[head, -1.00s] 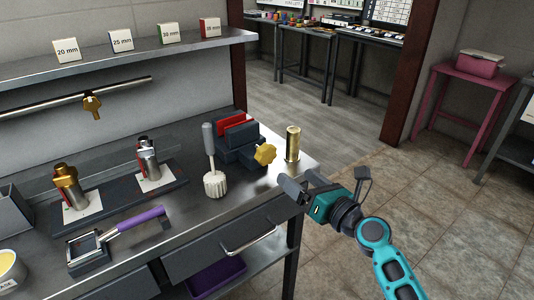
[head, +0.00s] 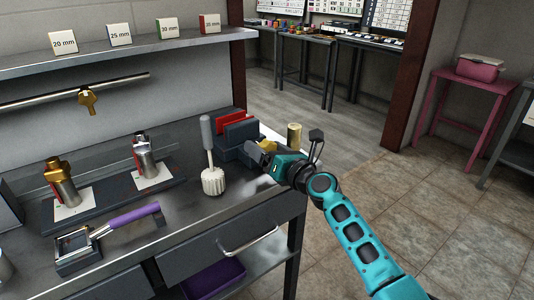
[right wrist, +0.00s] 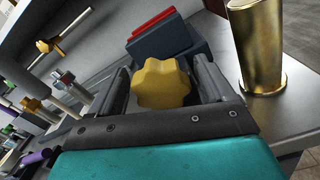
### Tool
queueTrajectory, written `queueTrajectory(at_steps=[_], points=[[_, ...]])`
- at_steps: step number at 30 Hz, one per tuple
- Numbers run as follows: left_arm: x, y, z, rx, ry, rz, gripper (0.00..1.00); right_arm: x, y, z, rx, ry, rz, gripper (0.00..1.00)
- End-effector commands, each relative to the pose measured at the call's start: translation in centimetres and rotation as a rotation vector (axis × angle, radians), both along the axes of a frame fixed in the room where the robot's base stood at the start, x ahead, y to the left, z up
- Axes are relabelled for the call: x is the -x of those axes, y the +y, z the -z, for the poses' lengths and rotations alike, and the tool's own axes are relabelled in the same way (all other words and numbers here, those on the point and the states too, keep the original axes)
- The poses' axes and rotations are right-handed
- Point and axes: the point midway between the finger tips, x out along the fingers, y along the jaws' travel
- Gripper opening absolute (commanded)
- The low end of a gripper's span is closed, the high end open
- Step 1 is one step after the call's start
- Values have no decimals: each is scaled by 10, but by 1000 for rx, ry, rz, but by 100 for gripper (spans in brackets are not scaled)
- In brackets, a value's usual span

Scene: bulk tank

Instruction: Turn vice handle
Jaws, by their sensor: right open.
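The vice (head: 232,134) is a dark block with red jaw faces at the right end of the metal bench. Its yellow lobed handle (head: 268,146) faces the room and is partly hidden by my right gripper (head: 258,154) in the head view. In the right wrist view the handle (right wrist: 163,84) sits between the two fingers of my open right gripper (right wrist: 167,85), with the vice (right wrist: 163,38) behind it. Gaps seem to show beside the handle; I cannot tell whether a finger touches it. My left gripper is not in view.
A brass cylinder (head: 294,136) stands at the bench corner, close beside my right gripper. A purple-handled tool (head: 120,224) and two metal fittings are farther left. The floor right of the bench is clear.

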Motion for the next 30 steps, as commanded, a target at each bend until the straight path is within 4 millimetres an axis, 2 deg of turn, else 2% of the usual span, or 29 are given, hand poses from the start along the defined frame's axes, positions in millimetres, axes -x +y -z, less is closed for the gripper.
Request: queueTrajectory(at_steps=[8,24,30], points=[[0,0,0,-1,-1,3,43,-1,1,0,1,1,0,81],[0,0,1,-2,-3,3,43,0,0,0,1,1,0,30],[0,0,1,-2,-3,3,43,0,1,1,13,-9,0,30]])
